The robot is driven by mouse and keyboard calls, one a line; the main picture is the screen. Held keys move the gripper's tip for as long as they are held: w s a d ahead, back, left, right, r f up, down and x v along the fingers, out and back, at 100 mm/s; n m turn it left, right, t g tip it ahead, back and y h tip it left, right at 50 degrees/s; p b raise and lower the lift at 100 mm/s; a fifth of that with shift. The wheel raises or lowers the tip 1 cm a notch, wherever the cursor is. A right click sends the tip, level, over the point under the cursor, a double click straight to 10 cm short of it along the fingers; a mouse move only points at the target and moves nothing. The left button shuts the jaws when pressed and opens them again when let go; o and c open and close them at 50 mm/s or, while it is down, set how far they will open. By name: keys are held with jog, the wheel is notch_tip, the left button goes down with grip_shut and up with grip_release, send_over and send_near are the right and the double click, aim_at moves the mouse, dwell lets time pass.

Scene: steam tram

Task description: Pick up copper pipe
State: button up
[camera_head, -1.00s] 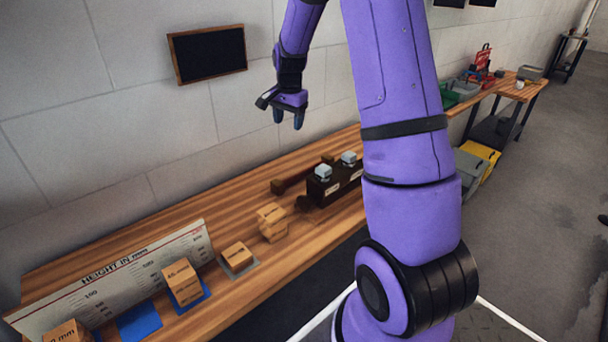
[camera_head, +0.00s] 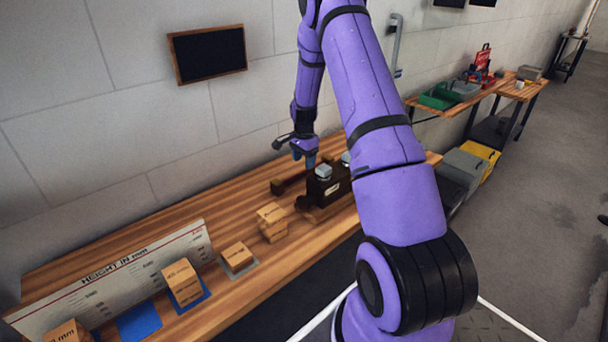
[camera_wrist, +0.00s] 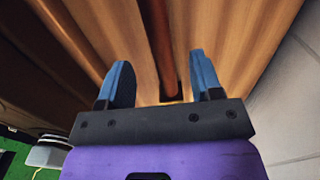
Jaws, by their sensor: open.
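The copper pipe (camera_wrist: 158,38) is a reddish-brown rod in the wrist view, running from the top edge down between my blue fingers, with a dark piece at its near end. In the head view the pipe (camera_head: 292,181) lies on the wooden bench behind a dark box, and part of it is hidden. My gripper (camera_head: 304,160) points down just above the pipe. In the wrist view my gripper (camera_wrist: 160,66) is open, with a finger on each side of the pipe and gaps between. I cannot tell how far below the fingertips the pipe lies.
The dark box (camera_head: 322,188) with pale-topped items stands close to my gripper. Wooden blocks (camera_head: 271,222) and a height scale board (camera_head: 112,280) are to the left on the bench. A wall (camera_head: 130,120) rises behind. Green bins (camera_head: 437,98) stand farther right.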

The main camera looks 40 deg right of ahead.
aim_at(304, 170)
jog(key=shift+f, duration=2.95)
grip_shut()
